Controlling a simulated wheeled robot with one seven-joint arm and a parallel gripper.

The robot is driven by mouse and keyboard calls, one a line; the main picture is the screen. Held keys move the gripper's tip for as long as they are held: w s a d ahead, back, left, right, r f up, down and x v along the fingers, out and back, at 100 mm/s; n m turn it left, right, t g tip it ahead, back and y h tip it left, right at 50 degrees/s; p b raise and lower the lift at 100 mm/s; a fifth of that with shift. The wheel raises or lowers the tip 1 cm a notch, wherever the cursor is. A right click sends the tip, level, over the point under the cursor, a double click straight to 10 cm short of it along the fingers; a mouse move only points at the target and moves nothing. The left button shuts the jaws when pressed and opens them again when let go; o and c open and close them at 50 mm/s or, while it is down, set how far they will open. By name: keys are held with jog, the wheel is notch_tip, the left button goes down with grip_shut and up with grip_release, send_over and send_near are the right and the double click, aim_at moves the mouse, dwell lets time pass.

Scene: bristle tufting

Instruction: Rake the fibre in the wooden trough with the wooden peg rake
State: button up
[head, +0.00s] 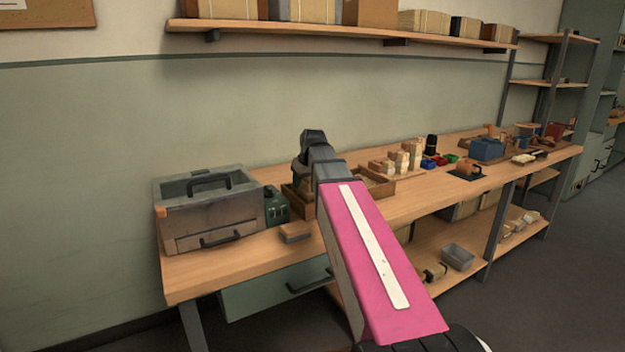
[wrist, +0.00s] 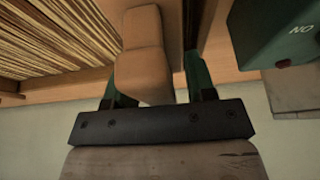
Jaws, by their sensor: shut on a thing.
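My gripper (wrist: 154,80) shows in the wrist view as two green fingers on a dark bar, shut on a tan wooden piece that looks like the handle of the peg rake (wrist: 143,52). The rake's pegs are not visible. Pale straw-coloured fibre (wrist: 50,42) lies in long strands at the upper left of the wrist view, beside the held piece. The wooden trough's rim (wrist: 75,90) runs below it. In the head view my arm hides the gripper's fingers and rake, and wooden tray walls (head: 379,194) show behind it.
A grey toolbox (head: 207,215) and a small green box (head: 276,204) stand left of my arm on the bench. A small wooden block (head: 295,232) lies near the front edge. Wooden blocks, coloured bins and a blue box (head: 487,149) stand to the right. A shelf (head: 340,33) hangs above.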

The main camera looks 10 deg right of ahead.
jog(key=shift+s+a, duration=0.1)
jog(key=shift+a, duration=0.2)
jog(key=shift+w+d, duration=0.25)
jog(key=shift+d, duration=0.55)
jog(key=shift+w+d, duration=0.25)
jog(key=shift+d, duration=0.5)
jog(key=shift+a, duration=0.1)
jog(key=shift+s+a, duration=0.3)
jog(key=shift+a, duration=0.5)
jog(key=shift+s+a, duration=0.25)
jog(key=shift+a, duration=0.55)
